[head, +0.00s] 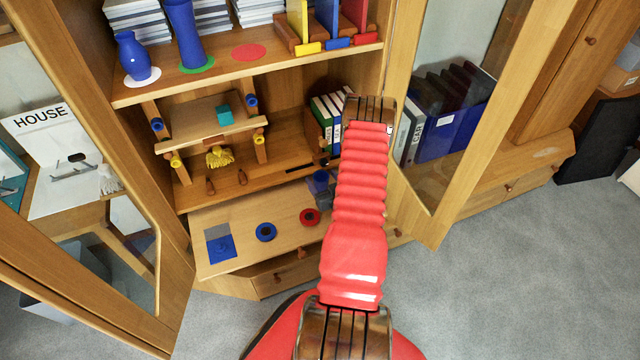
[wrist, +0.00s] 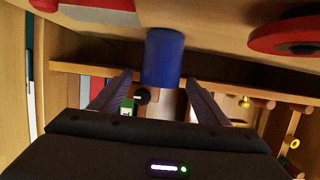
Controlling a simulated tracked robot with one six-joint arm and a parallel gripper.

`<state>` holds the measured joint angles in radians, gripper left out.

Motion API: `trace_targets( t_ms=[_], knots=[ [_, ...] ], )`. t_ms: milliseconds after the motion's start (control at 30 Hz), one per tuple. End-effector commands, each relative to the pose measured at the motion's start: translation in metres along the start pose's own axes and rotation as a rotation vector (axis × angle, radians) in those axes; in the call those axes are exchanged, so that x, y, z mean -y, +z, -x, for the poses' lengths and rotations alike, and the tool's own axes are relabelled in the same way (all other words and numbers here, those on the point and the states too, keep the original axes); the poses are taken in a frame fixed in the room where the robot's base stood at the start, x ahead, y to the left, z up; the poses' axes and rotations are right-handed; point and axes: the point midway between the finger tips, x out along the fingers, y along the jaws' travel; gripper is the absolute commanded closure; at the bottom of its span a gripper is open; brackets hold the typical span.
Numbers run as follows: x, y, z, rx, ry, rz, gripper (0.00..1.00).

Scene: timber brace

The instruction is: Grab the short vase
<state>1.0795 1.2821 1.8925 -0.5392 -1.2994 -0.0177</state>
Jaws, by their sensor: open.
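A short plain blue cylinder (wrist: 163,57), which looks like the short vase, stands on the pull-out board (wrist: 225,35); the wrist view shows it upside down. In the head view a blue object (head: 321,183) by my arm seems to be the same piece, partly hidden. My gripper (wrist: 158,88) is open, one finger on each side of the cylinder's line. The cylinder is ahead of the fingertips, and I cannot tell whether they touch it. My red arm mostly hides the gripper in the head view.
Above are two blue vases, one rounded (head: 133,60) and one taller (head: 187,35), and a bare red disc (head: 249,52). A wooden brace (head: 208,130) and open glass doors flank the space.

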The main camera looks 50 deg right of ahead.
Motion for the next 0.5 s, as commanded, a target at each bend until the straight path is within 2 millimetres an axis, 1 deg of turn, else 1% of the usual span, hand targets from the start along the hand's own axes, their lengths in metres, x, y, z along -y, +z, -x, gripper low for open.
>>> trace_targets(
  t_ms=[400, 500],
  knots=[
    [0.0001, 0.0, 0.0004, 0.0, 0.0, 0.0, 0.31],
    [0.0001, -0.0001, 0.0004, 0.0, 0.0, 0.0, 0.38]
  ],
)
